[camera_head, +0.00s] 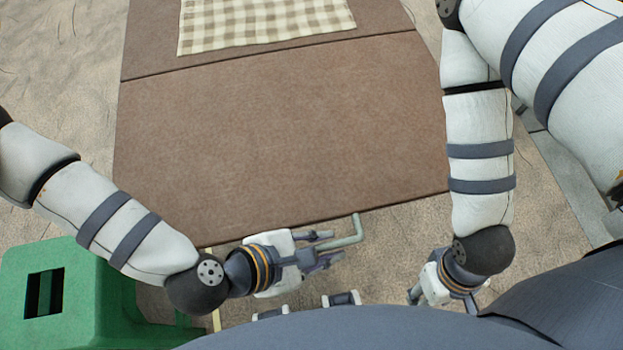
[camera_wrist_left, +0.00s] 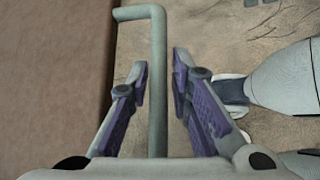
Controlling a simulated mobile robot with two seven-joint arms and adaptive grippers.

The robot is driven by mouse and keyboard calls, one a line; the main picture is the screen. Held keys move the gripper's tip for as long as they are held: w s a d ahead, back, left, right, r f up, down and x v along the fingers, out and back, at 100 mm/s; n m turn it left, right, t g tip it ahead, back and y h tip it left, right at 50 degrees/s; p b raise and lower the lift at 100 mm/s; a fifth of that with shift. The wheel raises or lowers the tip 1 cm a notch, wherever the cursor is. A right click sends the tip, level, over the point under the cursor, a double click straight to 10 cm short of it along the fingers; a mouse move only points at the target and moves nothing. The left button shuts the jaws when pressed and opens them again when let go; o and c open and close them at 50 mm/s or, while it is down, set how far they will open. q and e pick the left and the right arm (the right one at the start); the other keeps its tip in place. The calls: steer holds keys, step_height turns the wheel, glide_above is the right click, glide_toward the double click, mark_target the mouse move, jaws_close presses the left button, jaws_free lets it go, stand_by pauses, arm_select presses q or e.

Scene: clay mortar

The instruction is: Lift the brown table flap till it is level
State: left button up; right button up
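The brown table flap (camera_head: 280,130) spans the middle of the head view, joined to the table top along a dark seam. Its exact tilt is hard to tell from above. It also fills the left side of the left wrist view (camera_wrist_left: 50,90). A grey-green bent bar handle (camera_head: 345,241) juts from its near edge. My left gripper (camera_head: 328,248) is at this handle. In the left wrist view, its open fingers stand either side of the bar (camera_wrist_left: 158,90), with narrow gaps. My right gripper (camera_head: 418,293) hangs low at the right, its fingers mostly hidden.
The brown table top (camera_head: 150,45) bears a checked cloth (camera_head: 260,22) beyond the seam. A green stool (camera_head: 75,290) stands at the lower left, beneath my left arm. Sandy ground (camera_head: 400,225) shows in front of the flap, with a grey stone edge (camera_head: 575,180) at the right.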

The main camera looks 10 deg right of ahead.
arm_select(q)
steer(key=a, duration=0.1)
steer(key=a+r, duration=0.2)
steer(key=shift+s+a, duration=0.3)
steer(key=s+a, duration=0.2)
steer(key=a, duration=0.8)
steer(key=shift+s+a, duration=0.15)
steer(key=shift+s, duration=0.1)
